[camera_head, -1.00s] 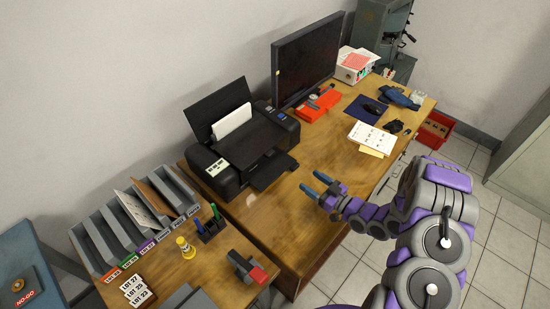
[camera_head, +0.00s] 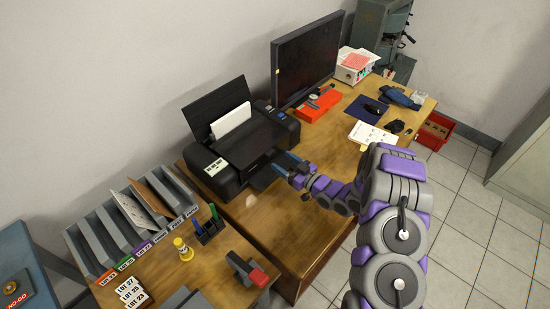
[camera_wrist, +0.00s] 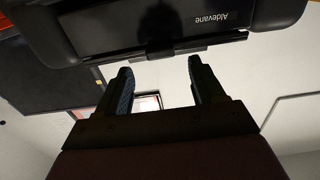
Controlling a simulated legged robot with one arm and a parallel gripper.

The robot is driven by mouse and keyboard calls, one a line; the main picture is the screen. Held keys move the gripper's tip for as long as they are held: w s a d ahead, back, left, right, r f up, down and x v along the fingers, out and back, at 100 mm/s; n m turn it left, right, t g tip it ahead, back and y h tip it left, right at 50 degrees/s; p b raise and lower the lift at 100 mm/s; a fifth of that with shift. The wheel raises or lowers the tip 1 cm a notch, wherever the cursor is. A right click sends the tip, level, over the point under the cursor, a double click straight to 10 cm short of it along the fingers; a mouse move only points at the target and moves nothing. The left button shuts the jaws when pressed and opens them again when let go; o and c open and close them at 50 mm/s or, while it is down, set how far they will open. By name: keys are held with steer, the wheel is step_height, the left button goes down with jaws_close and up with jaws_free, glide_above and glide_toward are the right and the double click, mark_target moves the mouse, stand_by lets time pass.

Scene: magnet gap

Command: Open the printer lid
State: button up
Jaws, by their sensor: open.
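The black printer (camera_head: 240,145) stands on the wooden desk against the wall, with its rear paper support raised and white paper in it. Its front output tray sticks out toward my arm. My gripper (camera_head: 282,162) is open and empty at the printer's front right, by the output tray. In the wrist view the two fingers of my gripper (camera_wrist: 160,80) point at the printer's dark front edge (camera_wrist: 150,52), where the name "Aldevane" shows upside down. A narrow dark tab lies between the fingertips and the printer. I cannot tell whether the fingers touch it.
A monitor (camera_head: 308,60) stands right of the printer, with an orange box (camera_head: 318,105) before it. The desk in front of the printer (camera_head: 262,215) is clear.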

mark_target(272, 155)
steer(key=shift+b+x, duration=0.45)
steer(key=shift+x, duration=1.95)
jaws_close()
